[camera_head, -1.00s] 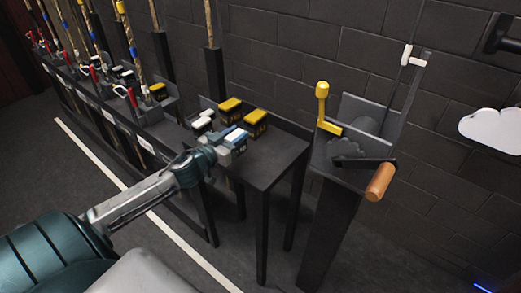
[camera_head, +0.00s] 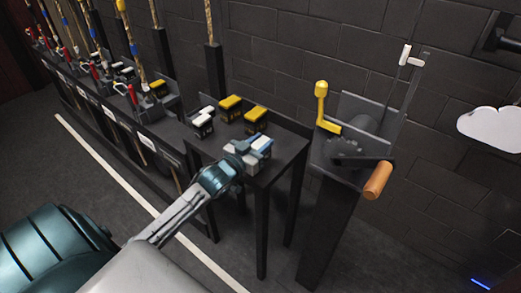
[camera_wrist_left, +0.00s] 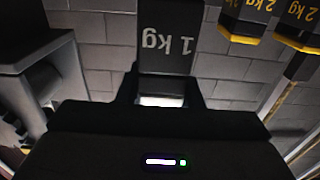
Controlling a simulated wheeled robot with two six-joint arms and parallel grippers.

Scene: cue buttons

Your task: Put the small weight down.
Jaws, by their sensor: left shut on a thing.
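The small weight is a dark block with a white top (camera_head: 263,143), near the front of the dark table (camera_head: 283,160). My left gripper (camera_head: 246,148) is shut on it. In the left wrist view the weight (camera_wrist_left: 168,38) shows its "1 kg" label upside down, between the fingers of my left gripper (camera_wrist_left: 160,95). I cannot tell whether its base touches the table top. My right gripper is not in view.
Two yellow-topped weights (camera_head: 256,114) (camera_head: 230,103) and white-topped ones (camera_head: 203,120) stand behind on the table. A winch with an orange handle (camera_head: 378,180) stands to the right. The table's right part is clear.

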